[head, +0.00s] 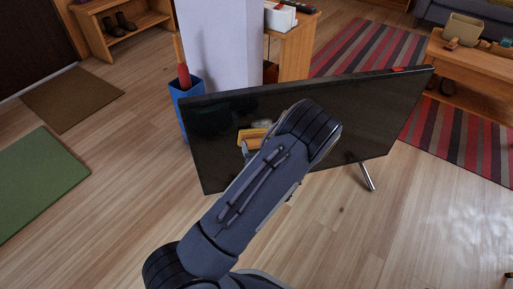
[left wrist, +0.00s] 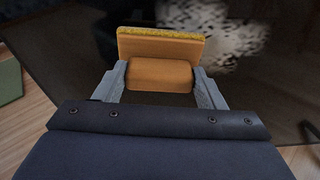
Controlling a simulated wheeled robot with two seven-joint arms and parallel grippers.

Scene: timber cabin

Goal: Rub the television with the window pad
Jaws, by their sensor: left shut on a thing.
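The television (head: 395,105) is a wide dark panel with a metal leg, standing across the middle of the head view. Its dark screen (left wrist: 75,60) fills much of the left wrist view, with a pale speckled patch (left wrist: 212,25) behind the pad. My left gripper (head: 247,146) is in front of the screen, shut on the window pad (head: 262,133). The pad shows as an orange block with a yellow edge in the left wrist view (left wrist: 160,48), its grip between the two grey fingers. I cannot tell whether the pad touches the screen. My right gripper is out of view.
A white pillar (head: 215,45) and a blue bin (head: 190,92) stand behind the television's left side. A wooden table (head: 475,62) and a striped rug (head: 425,130) are at the right. Open wooden floor (head: 110,200) lies in front; mats lie at the left.

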